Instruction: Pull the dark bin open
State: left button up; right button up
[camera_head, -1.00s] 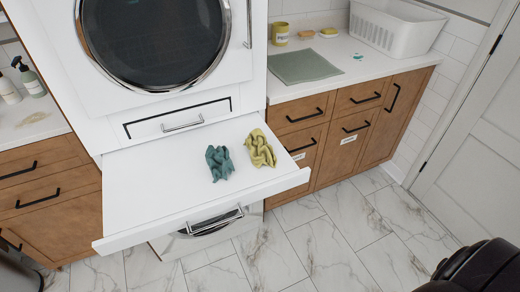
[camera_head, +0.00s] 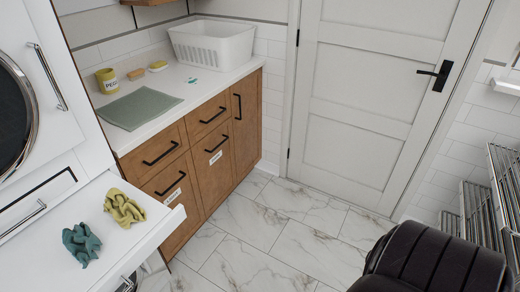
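The wooden cabinet has two lower fronts with white labels, too small to read: a nearer one (camera_head: 163,188) and a farther one (camera_head: 214,156). Each has a black bar handle and looks shut. I cannot tell from the labels which is the dark bin. Neither of my grippers is in view.
A white pull-out shelf (camera_head: 150,222) sticks out at left, holding a teal cloth (camera_head: 81,243) and a yellow cloth (camera_head: 124,208). The white door (camera_head: 370,100) is shut. A black ribbed shape (camera_head: 430,262) fills the lower right, and metal racks (camera_head: 500,190) stand at right. Marble floor (camera_head: 275,225) is clear before the cabinet.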

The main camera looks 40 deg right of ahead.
aim_at(213, 157)
jog(key=z, duration=1)
jog(key=u, duration=0.45)
